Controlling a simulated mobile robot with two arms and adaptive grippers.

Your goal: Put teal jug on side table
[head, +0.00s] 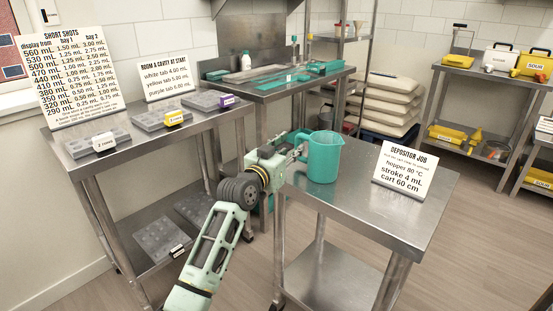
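The teal jug (323,160) is upright at the back left of the steel table (365,215) in front of me, and its base appears to rest on the top. My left gripper (299,146) is at the jug's left side, with its fingers close to or at the jug's wall. The fingers are small and partly lost against the background, so I cannot tell whether they are open or closed on the jug. My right gripper is out of view.
A depositor job sign (403,172) stands on the table's right part; the front is clear. A left bench (75,160) holds molds and signs. A rear steel table (265,92) holds teal items. Stacked sacks (390,105) and shelves with yellow bins (455,134) are behind.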

